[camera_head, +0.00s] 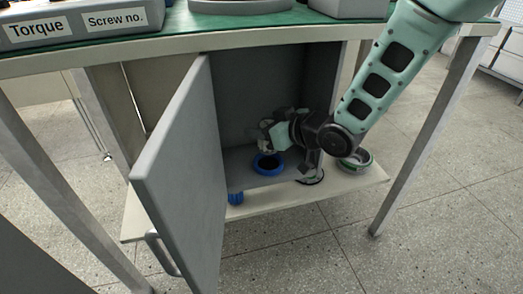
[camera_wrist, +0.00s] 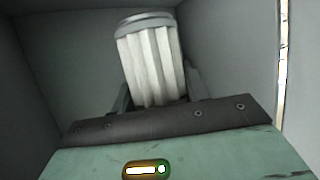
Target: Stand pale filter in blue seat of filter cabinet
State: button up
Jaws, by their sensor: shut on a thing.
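The pale filter (camera_wrist: 150,62) is a pleated white cylinder with a grey rim, seen a little tilted in the wrist view. My gripper (camera_wrist: 156,92) is shut on it, one dark finger on each side. In the head view my gripper (camera_head: 271,137) reaches into the open grey filter cabinet (camera_head: 262,72) from the right. The filter is small and partly hidden there. The blue seat (camera_head: 268,172) is a ring with a dark middle on the cabinet floor, just below my gripper. The gap between filter and seat is unclear, and the seat does not show in the wrist view.
The cabinet door (camera_head: 183,175) stands open at the left. A blue ribbed cap (camera_head: 236,198) lies on the shelf (camera_head: 290,204) near it. A round green and white part (camera_head: 357,162) sits to the right. The green-topped table (camera_head: 290,20) is above the cabinet.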

aim_at(262, 144)
jog(key=shift+f+b, duration=0.85)
jog(key=shift+f, duration=1.65)
jog(key=shift+f, duration=0.15)
jog(key=o, duration=1)
jog(key=shift+o, duration=0.2)
